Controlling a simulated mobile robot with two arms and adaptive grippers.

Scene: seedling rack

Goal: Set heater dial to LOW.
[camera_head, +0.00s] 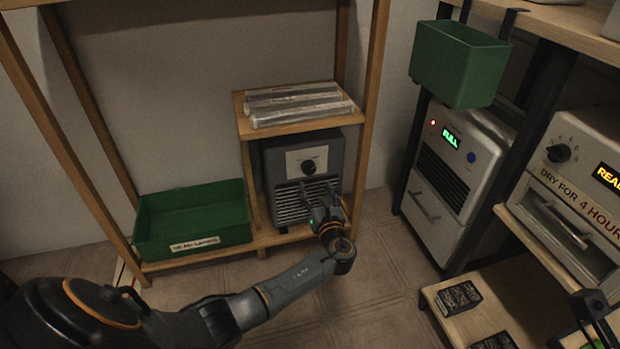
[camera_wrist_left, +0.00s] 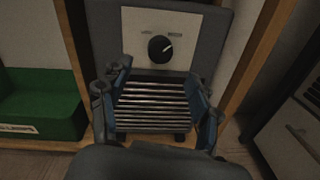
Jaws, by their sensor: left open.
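The heater (camera_head: 284,157) is a dark grey box with a slatted grille, standing on the low shelf of a wooden rack. Its black dial (camera_head: 308,167) sits on a pale plate above the grille; it also shows in the left wrist view (camera_wrist_left: 160,48), with its white pointer mark toward the upper right. The small labels beside the dial are too blurred to read. My left gripper (camera_head: 324,200) is open and empty in front of the grille, below the dial and apart from it. Its fingers (camera_wrist_left: 157,88) frame the grille in the left wrist view.
A green bin (camera_head: 192,203) stands left of the heater. Clear tubes (camera_head: 292,100) lie on the shelf above. A grey appliance (camera_head: 450,170), a hanging green box (camera_head: 458,65) and a dryer (camera_head: 565,195) are at right. A dark part at the lower right edge may be my right gripper (camera_head: 592,308).

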